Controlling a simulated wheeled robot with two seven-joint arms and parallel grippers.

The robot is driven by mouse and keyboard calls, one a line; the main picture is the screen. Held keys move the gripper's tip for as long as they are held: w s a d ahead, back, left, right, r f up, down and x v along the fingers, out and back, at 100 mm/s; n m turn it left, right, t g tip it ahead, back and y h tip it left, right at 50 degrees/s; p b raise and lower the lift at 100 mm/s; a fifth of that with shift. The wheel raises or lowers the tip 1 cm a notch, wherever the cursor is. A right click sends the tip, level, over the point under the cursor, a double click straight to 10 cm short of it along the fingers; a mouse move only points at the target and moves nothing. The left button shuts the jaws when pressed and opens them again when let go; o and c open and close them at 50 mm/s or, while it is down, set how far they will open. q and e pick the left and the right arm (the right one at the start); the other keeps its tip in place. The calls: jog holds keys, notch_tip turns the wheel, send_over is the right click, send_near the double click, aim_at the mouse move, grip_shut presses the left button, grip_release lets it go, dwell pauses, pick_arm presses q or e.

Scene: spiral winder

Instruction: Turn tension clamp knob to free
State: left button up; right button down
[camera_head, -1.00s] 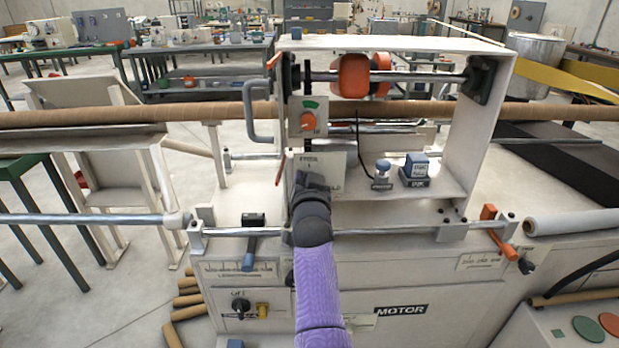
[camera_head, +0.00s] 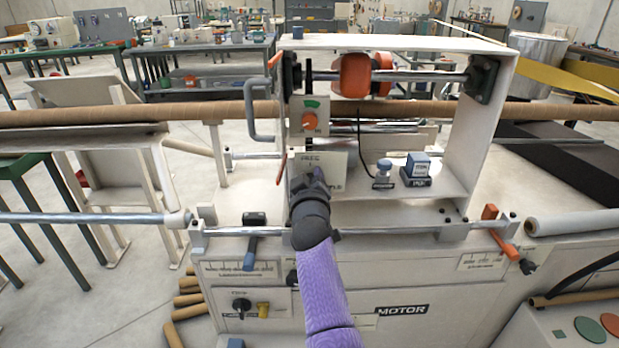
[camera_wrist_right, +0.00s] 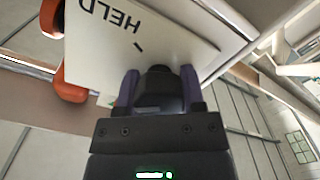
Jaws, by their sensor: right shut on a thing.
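The tension clamp knob (camera_wrist_right: 160,82) is dark and sits on a pale label plate (camera_head: 336,163) on the front of the winder. In the right wrist view the knob is between the two fingers of my right gripper (camera_wrist_right: 160,92), which is shut on it. The plate (camera_wrist_right: 140,40) there reads HELD with a tick mark, seen upside down. In the head view my right gripper (camera_head: 311,180) covers the knob, so its pointer cannot be read; a word like FREE shows at the plate's top. My left gripper is not in view.
A steel rod (camera_head: 390,227) runs across below my wrist.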

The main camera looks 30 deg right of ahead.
jog(key=n, duration=0.3)
jog(key=shift+n, duration=1.3)
jog(key=shift+f+n, duration=0.1)
jog(key=shift+n, duration=1.1)
jog(key=shift+a+n+p, duration=0.1)
jog(key=shift+n+p, duration=0.3)
jog(key=shift+n, duration=0.5)
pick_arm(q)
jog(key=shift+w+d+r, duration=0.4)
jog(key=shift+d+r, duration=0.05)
pick_arm(e)
jog(key=shift+n, duration=0.3)
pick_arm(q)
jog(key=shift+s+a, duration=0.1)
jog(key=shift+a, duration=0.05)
pick_arm(e)
jog(key=shift+f, duration=0.1)
jog(key=shift+c, duration=1)
grip_release()
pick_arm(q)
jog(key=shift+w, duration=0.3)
